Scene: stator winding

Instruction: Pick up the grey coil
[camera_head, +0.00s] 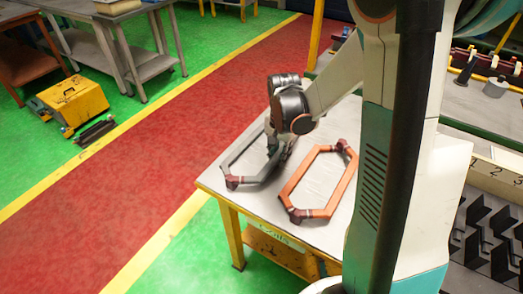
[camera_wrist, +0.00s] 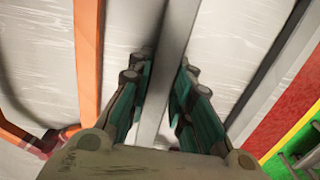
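The grey coil (camera_head: 248,180) is a long six-sided loop with dark reddish-brown end pieces. It lies on the left part of the table in the head view. My gripper (camera_head: 273,151) points down at the coil's right side and hides part of it. In the wrist view, one grey bar of the coil (camera_wrist: 167,75) runs between the teal finger pads of my gripper (camera_wrist: 167,65). The fingers stand apart on either side of the bar, with narrow gaps showing. The coil's other long bar (camera_wrist: 277,65) shows to the right.
An orange coil (camera_head: 291,184) lies close by on the right of the same table (camera_head: 211,184); its bars also show at the left of the wrist view (camera_wrist: 88,55). A yellow toolbox (camera_head: 75,101) stands on the green floor. A black slotted rack (camera_head: 483,235) is at the lower right.

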